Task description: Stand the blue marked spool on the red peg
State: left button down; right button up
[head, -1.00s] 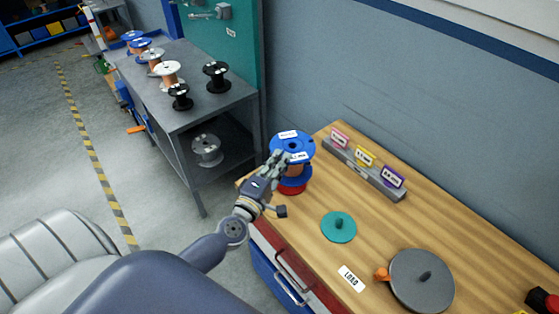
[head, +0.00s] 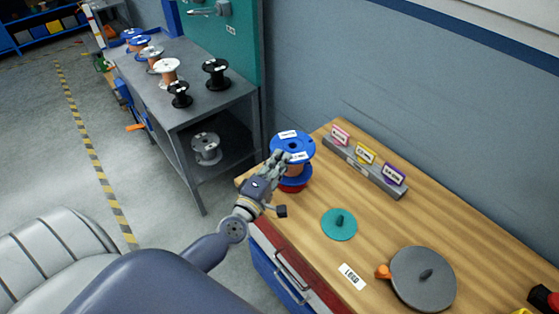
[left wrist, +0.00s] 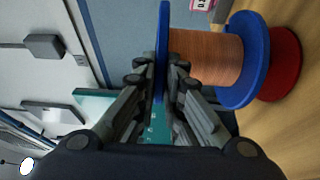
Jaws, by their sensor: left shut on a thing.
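The blue spool (head: 291,142), with white labels on its top flange and copper-coloured wire, is upright at the left end of the wooden bench. My left gripper (head: 283,158) is shut on the rim of its upper flange, and the wrist view shows the fingers (left wrist: 159,72) on either side of that blue rim. A red round base (head: 292,188) is directly beneath the spool; it also shows in the wrist view (left wrist: 284,63) close against the lower flange. The red peg itself is hidden by the spool. I cannot tell whether the spool rests fully on the base. My right gripper is out of view.
A teal disc with a peg (head: 339,224) and a larger grey disc (head: 422,279) with an orange knob are on the bench. A grey rack (head: 365,172) with coloured labels stands behind. Several other spools stand on a grey shelf table (head: 215,104) at the left.

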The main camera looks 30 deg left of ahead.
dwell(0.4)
pick_arm(q)
jog(key=shift+f+b, duration=1.35)
jog(key=shift+f, duration=0.05)
jog(key=shift+f, duration=0.15)
dwell(0.3)
jog(key=shift+f+b, duration=0.75)
jog(key=shift+s+f, duration=0.1)
jog(key=shift+f, duration=0.2)
dwell(0.4)
jog(key=c, duration=1.8)
grip_release()
jog(key=shift+d, duration=0.1)
jog(key=shift+o, duration=0.8)
jog(key=shift+f, duration=0.1)
